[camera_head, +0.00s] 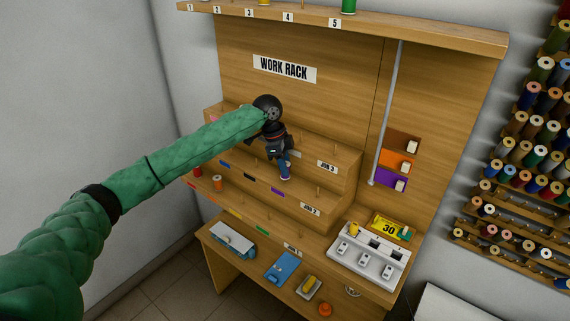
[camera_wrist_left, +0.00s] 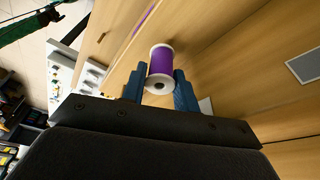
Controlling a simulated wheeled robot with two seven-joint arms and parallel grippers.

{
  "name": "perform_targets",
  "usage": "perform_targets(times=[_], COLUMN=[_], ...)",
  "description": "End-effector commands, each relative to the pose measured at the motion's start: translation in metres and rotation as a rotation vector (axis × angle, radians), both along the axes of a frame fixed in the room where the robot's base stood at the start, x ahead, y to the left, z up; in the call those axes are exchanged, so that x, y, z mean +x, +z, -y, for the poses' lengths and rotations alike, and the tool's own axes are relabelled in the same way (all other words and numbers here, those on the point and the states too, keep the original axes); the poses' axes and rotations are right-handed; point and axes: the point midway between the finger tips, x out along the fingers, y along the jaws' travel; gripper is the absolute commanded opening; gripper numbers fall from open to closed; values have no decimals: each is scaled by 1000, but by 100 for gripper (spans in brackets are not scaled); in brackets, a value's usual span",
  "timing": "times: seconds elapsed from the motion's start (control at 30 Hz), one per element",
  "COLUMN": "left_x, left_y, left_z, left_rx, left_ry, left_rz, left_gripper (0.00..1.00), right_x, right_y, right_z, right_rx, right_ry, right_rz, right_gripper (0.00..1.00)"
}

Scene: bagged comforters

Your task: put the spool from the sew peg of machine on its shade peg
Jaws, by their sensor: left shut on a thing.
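My left gripper (camera_head: 285,168) reaches in from the left and points down over the stepped shelves of the work rack. In the left wrist view, its blue fingers are shut on a purple spool (camera_wrist_left: 161,66) with white ends. In the head view the spool is mostly hidden by the fingers; a small pale edge shows at their tips. A purple shade label (camera_head: 278,192) is on the shelf edge just below the gripper. Thin pegs stand along the steps. A white machine (camera_head: 368,258) stands at the right of the lower table. My right gripper is not in view.
An orange spool (camera_head: 217,183) and a red spool stand on the left of a lower step. A grey pole (camera_head: 388,115) hangs at the right of the rack. The top shelf (camera_head: 420,31) overhangs the rack. A spool wall is at the far right.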

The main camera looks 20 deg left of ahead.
Motion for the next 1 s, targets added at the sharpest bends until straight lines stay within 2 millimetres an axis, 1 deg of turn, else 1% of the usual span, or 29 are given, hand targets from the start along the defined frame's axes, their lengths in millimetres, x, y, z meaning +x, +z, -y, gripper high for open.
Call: perform_targets(times=[0.4,1.0], left_x=[0,0], left_y=[-5,-13], left_z=[0,0], left_rx=[0,0], left_ry=[0,0], left_rz=[-1,-1], left_gripper=[8,8], right_x=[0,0], right_y=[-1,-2], right_z=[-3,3], right_rx=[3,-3], right_ry=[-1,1], right_rz=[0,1], right_gripper=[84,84])
